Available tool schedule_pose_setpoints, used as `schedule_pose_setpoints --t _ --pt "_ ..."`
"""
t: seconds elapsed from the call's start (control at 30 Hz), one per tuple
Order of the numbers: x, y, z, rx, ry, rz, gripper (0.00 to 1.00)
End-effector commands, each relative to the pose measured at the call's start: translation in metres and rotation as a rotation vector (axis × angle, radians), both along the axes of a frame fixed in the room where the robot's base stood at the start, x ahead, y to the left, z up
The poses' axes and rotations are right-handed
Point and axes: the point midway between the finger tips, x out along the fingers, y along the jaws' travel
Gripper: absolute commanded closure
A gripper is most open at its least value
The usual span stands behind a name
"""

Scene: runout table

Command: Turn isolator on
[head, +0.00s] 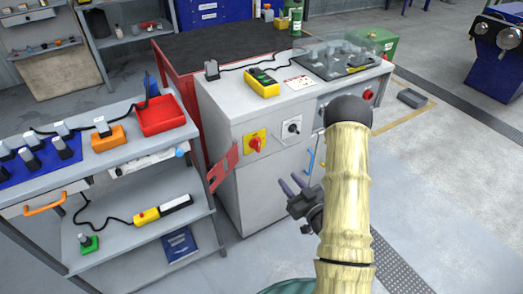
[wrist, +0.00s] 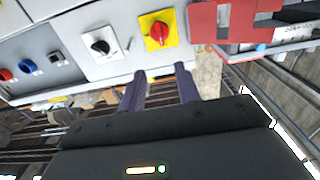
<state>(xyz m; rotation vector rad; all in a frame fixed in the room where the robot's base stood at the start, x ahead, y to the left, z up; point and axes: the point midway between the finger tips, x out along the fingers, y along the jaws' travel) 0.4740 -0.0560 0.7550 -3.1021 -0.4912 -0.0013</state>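The isolator (head: 255,144) is a red rotary handle on a yellow plate, on the left part of the grey cabinet's front. In the wrist view the isolator (wrist: 157,31) sits near the top, just beyond my fingertips. Whether its handle points to on or off is too small to read. My gripper (head: 293,184) is in front of the cabinet, lower and to the right of the isolator in the head view. Its two purple fingers are apart with nothing between them; they also show in the wrist view (wrist: 160,80). The fingers are not touching the handle.
A black rotary switch (head: 292,128) on a white plate sits beside the isolator. A red bracket-like piece (head: 224,168) stands out left of the cabinet. A shelved bench (head: 125,188) with a red tray (head: 160,115) is at left. Floor at right is largely clear.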

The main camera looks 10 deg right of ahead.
Motion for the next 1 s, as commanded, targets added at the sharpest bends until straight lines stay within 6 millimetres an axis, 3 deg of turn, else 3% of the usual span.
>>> schedule_pose_setpoints --t 0.53,1.0 --pt "0.028 0.011 -0.001 -0.004 -0.001 0.005 0.67" --pt "0.107 0.036 0.001 -0.001 -0.003 0.003 0.67"
